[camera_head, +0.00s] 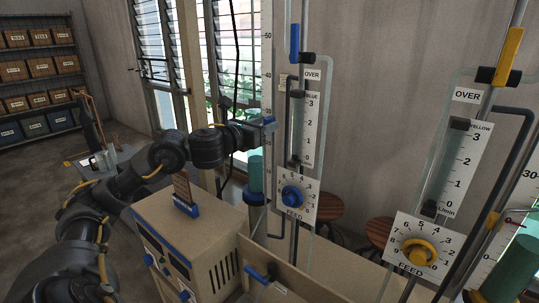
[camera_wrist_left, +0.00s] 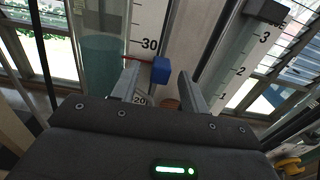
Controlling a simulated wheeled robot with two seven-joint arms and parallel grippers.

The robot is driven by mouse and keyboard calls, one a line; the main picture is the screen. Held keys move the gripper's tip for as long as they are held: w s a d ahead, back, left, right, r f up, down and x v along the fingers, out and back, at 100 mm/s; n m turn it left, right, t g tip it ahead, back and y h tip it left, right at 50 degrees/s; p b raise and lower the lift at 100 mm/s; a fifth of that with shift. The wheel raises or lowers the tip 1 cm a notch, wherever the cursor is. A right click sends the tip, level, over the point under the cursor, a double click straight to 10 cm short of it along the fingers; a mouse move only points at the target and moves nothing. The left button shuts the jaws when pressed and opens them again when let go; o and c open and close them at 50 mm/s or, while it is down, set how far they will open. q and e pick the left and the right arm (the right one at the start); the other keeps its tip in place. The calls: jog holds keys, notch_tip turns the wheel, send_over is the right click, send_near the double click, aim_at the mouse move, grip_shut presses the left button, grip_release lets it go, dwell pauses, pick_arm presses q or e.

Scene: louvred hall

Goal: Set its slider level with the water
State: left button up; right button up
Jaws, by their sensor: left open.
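My left gripper (camera_head: 262,125) is open at a tall white scale on the post. In the left wrist view its fingertips (camera_wrist_left: 157,70) stand on either side of a small blue slider (camera_wrist_left: 161,71), with a gap at each side. A thin red pointer (camera_wrist_left: 138,59) reaches from the slider across the scale, just below the 30 mark. The blue slider also shows at the gripper in the head view (camera_head: 268,120). The teal water column (camera_wrist_left: 100,62) stands left of the scale; it also shows below the gripper (camera_head: 256,172). I cannot tell its exact level against the pointer.
A blue knob (camera_head: 291,196) and a flow tube with scale (camera_head: 308,130) stand just right of the gripper. A yellow-knobbed set (camera_head: 420,252) and a second teal column (camera_head: 512,272) stand further right. A beige cabinet (camera_head: 190,240) stands below my left arm.

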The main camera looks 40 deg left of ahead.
pick_arm(q)
jog(key=s+b, duration=0.4)
jog(key=s, duration=0.2)
jog(key=shift+s, duration=0.3)
jog(key=s+b, duration=1)
jog(key=shift+s+d+b, duration=0.2)
jog(key=shift+s+b, duration=0.15)
jog(key=shift+s, duration=0.05)
